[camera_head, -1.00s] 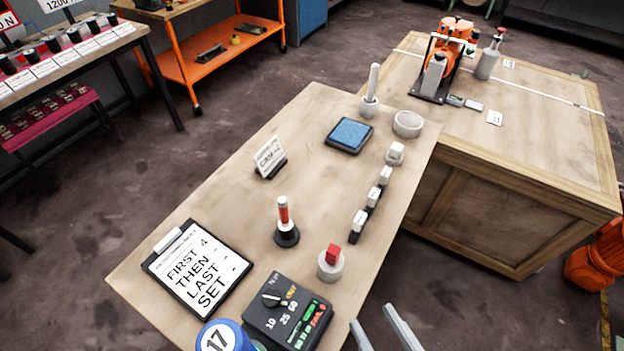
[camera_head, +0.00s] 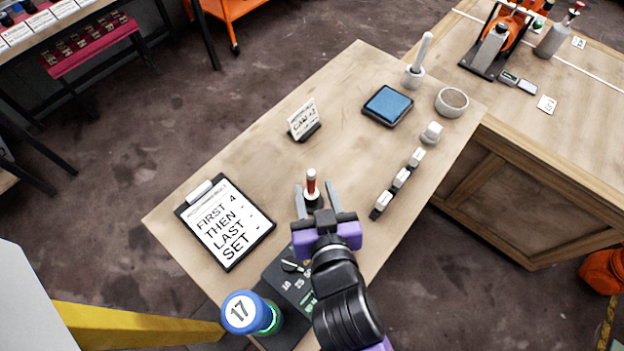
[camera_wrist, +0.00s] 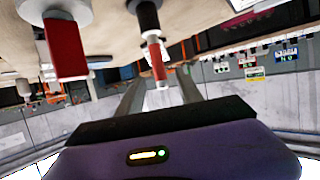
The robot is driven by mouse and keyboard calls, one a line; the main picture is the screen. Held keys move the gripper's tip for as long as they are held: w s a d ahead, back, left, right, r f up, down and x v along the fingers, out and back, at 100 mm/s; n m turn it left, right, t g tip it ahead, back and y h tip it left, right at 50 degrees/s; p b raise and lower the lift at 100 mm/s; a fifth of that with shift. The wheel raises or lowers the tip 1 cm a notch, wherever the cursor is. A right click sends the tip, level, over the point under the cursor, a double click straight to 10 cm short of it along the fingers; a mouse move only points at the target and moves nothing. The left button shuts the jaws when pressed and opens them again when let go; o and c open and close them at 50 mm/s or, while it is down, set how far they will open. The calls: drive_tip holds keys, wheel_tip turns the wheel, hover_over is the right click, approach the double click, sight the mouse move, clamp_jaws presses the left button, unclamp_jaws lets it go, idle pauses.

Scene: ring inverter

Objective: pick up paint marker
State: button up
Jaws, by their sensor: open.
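The paint marker (camera_head: 311,181), red with a white band, stands upright in a black holder (camera_head: 313,200) on the wooden table. My gripper (camera_head: 315,189) is open, its two fingers apart on either side of the marker in the head view. In the wrist view, which looks upside down, the marker (camera_wrist: 156,57) shows between the fingers (camera_wrist: 160,84), with its black holder (camera_wrist: 148,17) above it. I see no clear contact, and cannot tell how deep the marker is between the fingers.
A clipboard (camera_head: 226,222), a small card stand (camera_head: 304,120), a blue pad (camera_head: 387,105) and small white-topped blocks (camera_head: 400,178) surround open tabletop.

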drive_tip(key=shift+x, duration=1.5)
drive_tip(key=shift+f+p+x, duration=0.15)
drive_tip(key=shift+p+x, duration=0.2)
drive_tip(key=shift+x, duration=0.95)
drive_tip(key=shift+f+p+x, duration=0.15)
drive_tip(key=shift+p+x, duration=0.2)
drive_tip(key=shift+x, duration=0.95)
drive_tip(key=shift+s+d, duration=0.1)
drive_tip(key=shift+s, duration=0.05)
clamp_jaws()
